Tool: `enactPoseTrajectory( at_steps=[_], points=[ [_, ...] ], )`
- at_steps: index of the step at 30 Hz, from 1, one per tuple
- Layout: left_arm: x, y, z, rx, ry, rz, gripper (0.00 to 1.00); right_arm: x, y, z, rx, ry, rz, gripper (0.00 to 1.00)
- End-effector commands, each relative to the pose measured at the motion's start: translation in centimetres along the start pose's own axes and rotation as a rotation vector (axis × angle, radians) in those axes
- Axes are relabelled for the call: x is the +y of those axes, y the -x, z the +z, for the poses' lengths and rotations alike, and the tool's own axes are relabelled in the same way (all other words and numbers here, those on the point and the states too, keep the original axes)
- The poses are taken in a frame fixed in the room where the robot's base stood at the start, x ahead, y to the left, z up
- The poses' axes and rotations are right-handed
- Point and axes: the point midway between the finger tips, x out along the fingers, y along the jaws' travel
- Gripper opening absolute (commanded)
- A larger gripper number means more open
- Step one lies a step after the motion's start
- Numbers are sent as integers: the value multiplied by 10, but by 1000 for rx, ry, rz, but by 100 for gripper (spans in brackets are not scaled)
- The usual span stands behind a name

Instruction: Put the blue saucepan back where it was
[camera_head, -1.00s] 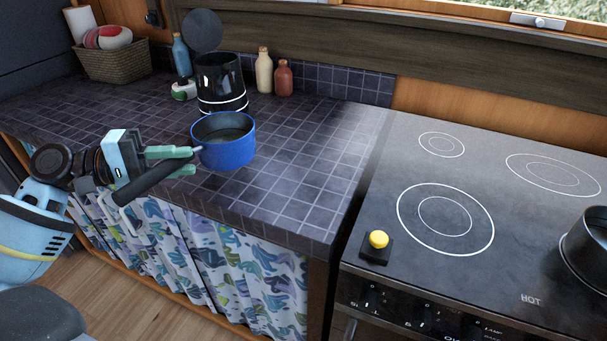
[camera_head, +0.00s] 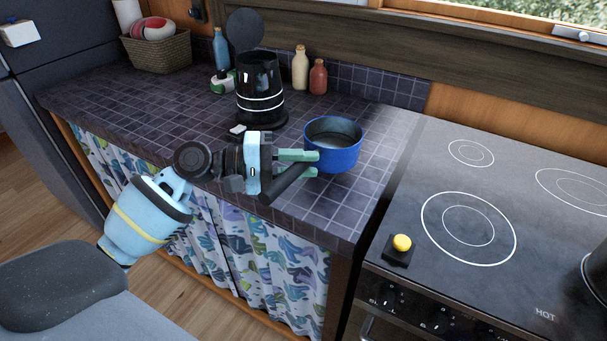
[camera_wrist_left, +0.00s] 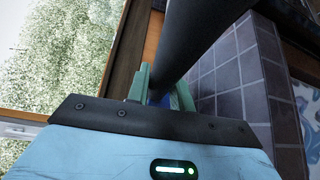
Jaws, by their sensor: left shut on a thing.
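The blue saucepan (camera_head: 334,153) is at the right part of the dark tiled counter, close to the stove; I cannot tell whether it rests on the tiles or is just above them. It looks about level and its inside is grey. My left gripper (camera_head: 312,165) is shut on its dark handle (camera_head: 287,184), which points toward the front left. In the left wrist view the handle (camera_wrist_left: 185,45) runs up between the green fingers (camera_wrist_left: 160,92), with a bit of blue behind them. My right gripper is not in view.
The stove (camera_head: 459,180) stands right of the counter, with ring-marked burners and a yellow button (camera_head: 402,243). A dark pot (camera_head: 597,270) is at its right edge. A black kettle-like vessel (camera_head: 259,90) and bottles (camera_head: 300,68) stand behind. A basket (camera_head: 160,52) is at far left.

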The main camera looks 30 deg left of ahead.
Motion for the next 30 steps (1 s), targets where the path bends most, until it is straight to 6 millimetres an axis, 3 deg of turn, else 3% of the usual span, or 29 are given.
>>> enactPoseTrajectory(
  at_steps=[8, 17, 29, 30],
  points=[
    [-1, -6, 0, 1, -2, 3, 0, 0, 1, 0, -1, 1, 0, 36],
    [-33, -8, -2, 2, 1, 2, 0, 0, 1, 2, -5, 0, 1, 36],
    [-37, -8, -3, 2, -1, 2, 0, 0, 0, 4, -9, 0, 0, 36],
    [-39, -8, -3, 1, 1, -1, 25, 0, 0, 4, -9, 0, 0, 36]
  ],
)
